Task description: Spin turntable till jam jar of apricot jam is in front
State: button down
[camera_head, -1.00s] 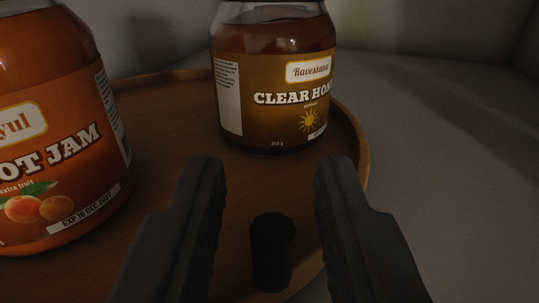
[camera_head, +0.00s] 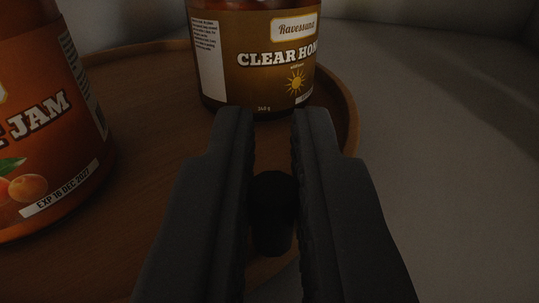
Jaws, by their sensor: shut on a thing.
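The wooden turntable (camera_head: 140,150) has a raised rim and bears two jars. The apricot jam jar (camera_head: 45,125) is orange, stands at the left and is cut off by the picture edge; its label shows "JAM" and "EXP 16 DEC 2027". The clear honey jar (camera_head: 258,60) stands upright at the back, beyond my fingertips. A short dark knob (camera_head: 271,215) stands up near the turntable's front right edge. My gripper (camera_head: 273,125) is shut on the knob, one finger on each side of it. The knob's lower end is partly dim.
A pale grey surface (camera_head: 440,150) lies to the right of the turntable and is clear. A pale wall stands behind. The honey jar is close ahead of my fingertips.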

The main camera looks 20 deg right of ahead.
jog(key=c, duration=1.6)
grip_release()
jog(key=shift+s, duration=0.15)
jog(key=b+v, duration=0.2)
jog(key=v, duration=1.1)
jog(key=shift+s+a, duration=0.15)
jog(key=shift+s, duration=0.1)
